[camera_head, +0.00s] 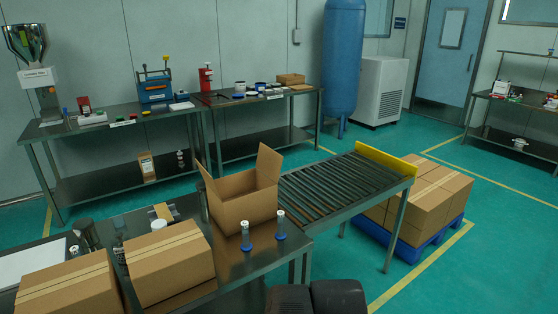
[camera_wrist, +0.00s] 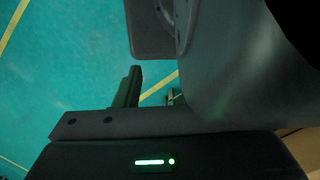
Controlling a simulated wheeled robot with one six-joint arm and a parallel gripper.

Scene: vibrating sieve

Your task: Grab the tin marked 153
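No marking 153 can be read in either view, so I cannot tell which tin bears it. Two small upright containers with pale tops and blue bases, a left one (camera_head: 246,237) and a right one (camera_head: 281,226), stand on the near table by the open carton. Several small round tins (camera_head: 240,87) sit on the back bench, their labels too small to read. My gripper (camera_wrist: 152,95) shows in the wrist view over green floor. One dark finger is clear and the other is mostly hidden behind a grey part. A gap shows between them, with nothing held.
The near table (camera_head: 225,262) holds an open carton (camera_head: 246,205) and closed cartons (camera_head: 172,265). A roller conveyor (camera_head: 335,190) adjoins it. Cartons (camera_head: 440,195) fill a blue pallet (camera_head: 412,252). A blue tank (camera_head: 343,60) stands behind. Green floor is clear at right.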

